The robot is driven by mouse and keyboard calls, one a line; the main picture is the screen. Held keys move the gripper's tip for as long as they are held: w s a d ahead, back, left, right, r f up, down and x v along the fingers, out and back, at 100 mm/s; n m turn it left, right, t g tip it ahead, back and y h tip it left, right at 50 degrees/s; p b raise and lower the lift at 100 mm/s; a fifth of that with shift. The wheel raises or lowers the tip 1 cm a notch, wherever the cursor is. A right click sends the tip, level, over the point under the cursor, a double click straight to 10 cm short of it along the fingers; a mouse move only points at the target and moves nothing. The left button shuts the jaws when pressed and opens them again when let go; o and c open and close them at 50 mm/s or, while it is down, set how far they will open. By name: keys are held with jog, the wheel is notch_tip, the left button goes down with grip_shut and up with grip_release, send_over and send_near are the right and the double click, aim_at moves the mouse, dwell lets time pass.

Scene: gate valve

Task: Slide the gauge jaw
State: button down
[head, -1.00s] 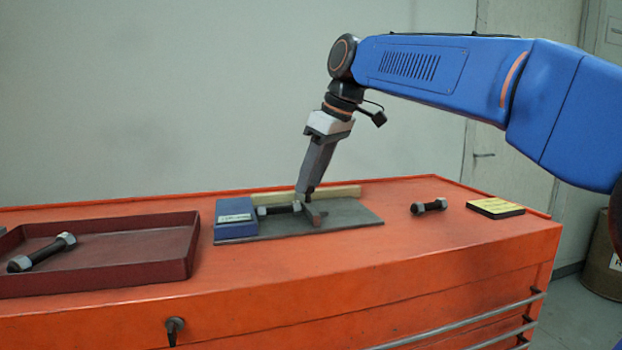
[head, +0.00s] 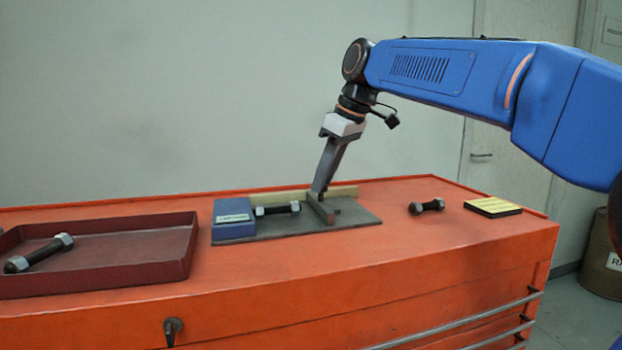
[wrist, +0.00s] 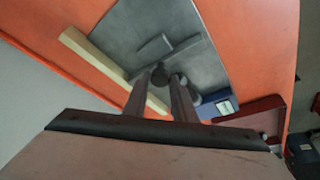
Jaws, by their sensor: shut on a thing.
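The gauge is a grey plate (head: 355,216) with a blue block (head: 234,222) at its left end. The gauge jaw (head: 322,211) is a low grey-brown bar standing across the plate. A dark bolt with light nuts (head: 277,209) lies between block and jaw, with a small gap to the jaw. My gripper (head: 318,190) points down at the jaw's back end, shut on it. In the wrist view my fingers (wrist: 164,88) close around a dark rounded knob (wrist: 160,76); the blue block (wrist: 217,104) is partly hidden behind a finger.
A pale strip (head: 288,194) runs behind the plate. A dark red tray (head: 140,280) with a long bolt (head: 40,254) stands at left. A short bolt (head: 427,206) and a yellow-topped pad (head: 493,206) lie at right.

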jog(key=d, duration=0.2)
jog(key=w+d, duration=0.1)
jog(key=d, duration=0.1)
jog(key=shift+w+d, duration=0.2)
jog(key=shift+d, duration=0.1)
jog(key=c, duration=1.5)
grip_release()
jog(key=shift+d, duration=0.2)
jog(key=v, duration=1.7)
jog(key=shift+d+r, duration=0.1)
jog(key=shift+r, duration=0.05)
